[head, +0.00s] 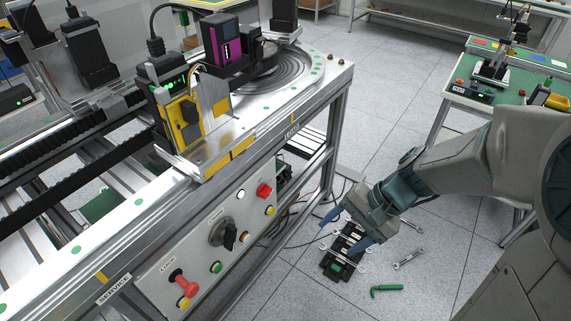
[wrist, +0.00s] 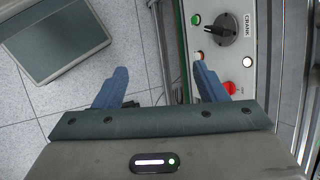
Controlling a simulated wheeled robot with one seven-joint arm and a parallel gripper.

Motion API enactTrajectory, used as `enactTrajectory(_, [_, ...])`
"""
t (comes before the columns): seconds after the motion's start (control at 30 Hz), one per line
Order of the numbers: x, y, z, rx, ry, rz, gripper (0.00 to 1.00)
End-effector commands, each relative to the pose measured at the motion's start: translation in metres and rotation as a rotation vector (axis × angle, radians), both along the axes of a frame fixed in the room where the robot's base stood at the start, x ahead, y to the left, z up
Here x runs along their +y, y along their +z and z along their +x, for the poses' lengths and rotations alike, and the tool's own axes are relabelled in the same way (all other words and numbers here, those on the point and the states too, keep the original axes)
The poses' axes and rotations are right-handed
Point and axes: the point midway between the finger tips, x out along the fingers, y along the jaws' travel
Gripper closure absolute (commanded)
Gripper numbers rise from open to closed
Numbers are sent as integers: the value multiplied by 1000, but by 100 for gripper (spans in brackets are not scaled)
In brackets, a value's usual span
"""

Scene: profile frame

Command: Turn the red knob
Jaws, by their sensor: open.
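A red knob (head: 264,190) sits at the upper right of the grey control panel (head: 205,262) on the side of the machine frame. It also shows in the wrist view as a red shape (wrist: 230,88) beside my right-hand finger, apart from the gap between the fingers. A red T-shaped handle (head: 182,281) sits at the panel's lower left. My gripper (head: 346,232) is open and empty, to the right of the panel and apart from it. In the wrist view the gap between my fingers (wrist: 161,72) holds only floor and frame edge behind it.
A black crank knob (head: 223,234) and several small buttons share the panel. Below my gripper a black tray (head: 343,262), wrenches (head: 408,259) and a green hex key (head: 386,288) lie on the tiled floor. A green-topped table (head: 515,90) stands at the upper right.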

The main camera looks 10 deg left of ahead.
Motion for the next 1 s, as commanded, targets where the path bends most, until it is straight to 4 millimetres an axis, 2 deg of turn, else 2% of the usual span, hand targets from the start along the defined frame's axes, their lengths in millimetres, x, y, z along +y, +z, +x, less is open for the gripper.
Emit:
enactTrajectory(0.03, [11,-21,7,62,-43,61,35])
enactTrajectory(0.3, [66,-80,51,341,-316,395,35])
enactTrajectory(0.5, [91,-125,95,536,-563,638,35])
enactTrajectory(0.7, [100,-170,140,699,-821,847,35])
enactTrajectory(0.8, [99,-188,157,756,-923,921,35])
enactTrajectory(1.0, [97,-207,174,810,-1033,991,35])
